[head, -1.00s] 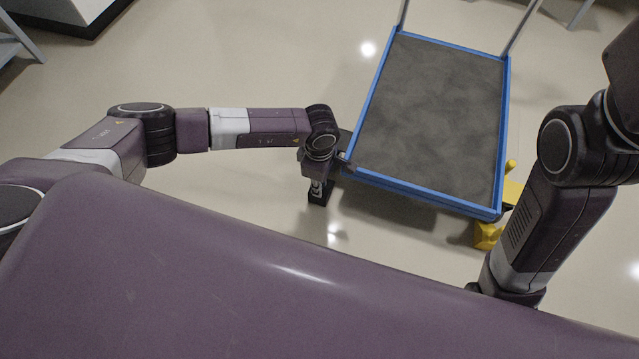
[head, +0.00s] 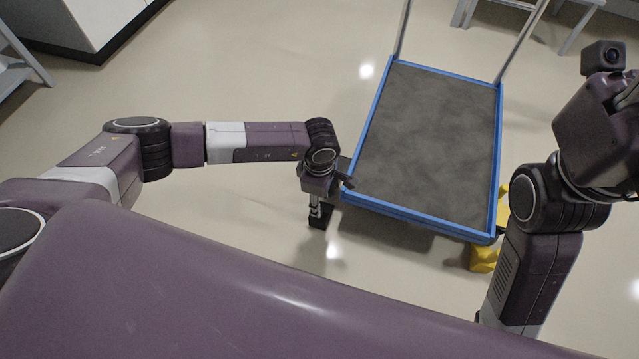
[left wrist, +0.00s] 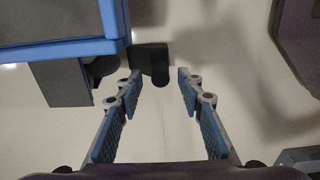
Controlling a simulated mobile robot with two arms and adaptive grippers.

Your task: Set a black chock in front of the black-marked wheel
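A cart with a blue frame and grey deck (head: 430,140) stands in front of me. Its near-left corner also fills the upper left of the left wrist view (left wrist: 60,50). My left gripper (left wrist: 160,76) points down beside that corner. It is open, with a clear gap between its fingers. A black chock (left wrist: 150,55) with a rounded end lies at the fingertips; whether a finger touches it I cannot tell. In the head view it is the dark block (head: 320,217) under my gripper. A dark wheel (left wrist: 102,68) shows partly under the cart. My right gripper's fingers are out of view.
A dark block (left wrist: 62,82) sits beside the cart's left side. Yellow chocks (head: 484,259) are at the cart's near-right corner. The floor (head: 240,200) left of the cart is clear. A white cabinet (head: 60,25) stands at the far left.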

